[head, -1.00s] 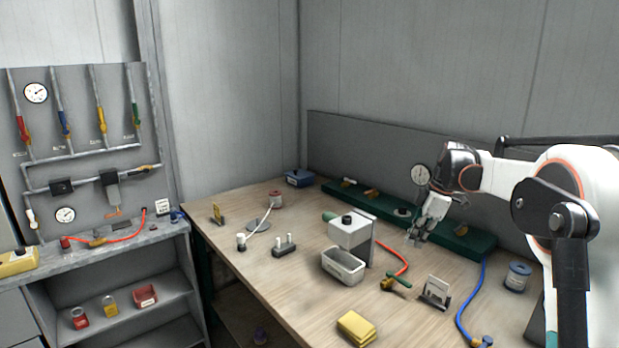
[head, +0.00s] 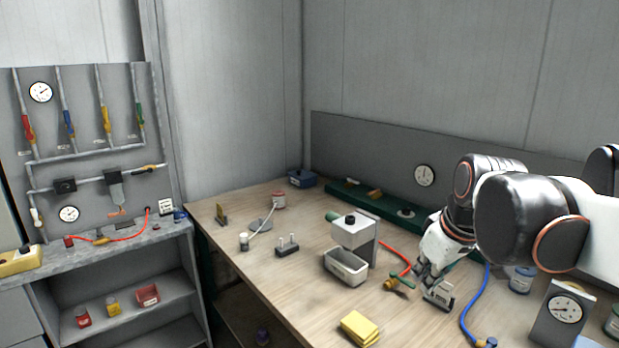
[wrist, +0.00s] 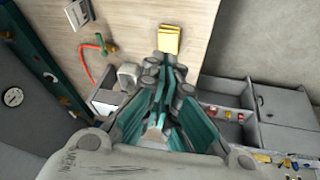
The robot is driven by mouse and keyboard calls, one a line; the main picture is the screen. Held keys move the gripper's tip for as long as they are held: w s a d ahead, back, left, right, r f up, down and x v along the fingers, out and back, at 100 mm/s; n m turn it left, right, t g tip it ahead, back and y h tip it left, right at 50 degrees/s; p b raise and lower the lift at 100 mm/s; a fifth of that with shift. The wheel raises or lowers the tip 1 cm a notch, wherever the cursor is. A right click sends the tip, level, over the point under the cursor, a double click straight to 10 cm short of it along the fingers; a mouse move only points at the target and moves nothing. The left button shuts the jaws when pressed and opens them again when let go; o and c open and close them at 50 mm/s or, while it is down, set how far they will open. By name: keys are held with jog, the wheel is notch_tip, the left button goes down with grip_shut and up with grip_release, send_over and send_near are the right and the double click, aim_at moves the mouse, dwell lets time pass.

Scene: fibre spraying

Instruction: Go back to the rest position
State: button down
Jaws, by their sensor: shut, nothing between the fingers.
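My gripper (head: 428,285) shows at the right of the head view, above the wooden table (head: 300,310), pointing down. It is shut and empty. It appears in front of the small card stand (head: 440,293) and partly hides it. In the wrist view my gripper's fingers (wrist: 163,80) lie closed together. The yellow pad stack (wrist: 169,40) appears just beyond the fingertips there, apart from them.
A grey box machine (head: 353,235) with an open bin (head: 345,266) stands mid-table. The table's left front is fairly clear.

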jog(key=s+a+f+m+t, duration=0.1)
jog(key=s+f+m, duration=0.1)
jog(key=s+f, duration=0.2)
jog(key=s+a+f+m+t, duration=0.1)
jog(key=s+f+m, duration=0.2)
jog(key=s, duration=0.7)
jog(key=shift+f+m+t+h, duration=0.3)
jog(key=shift+f+h, duration=0.1)
jog(key=shift+s, duration=0.1)
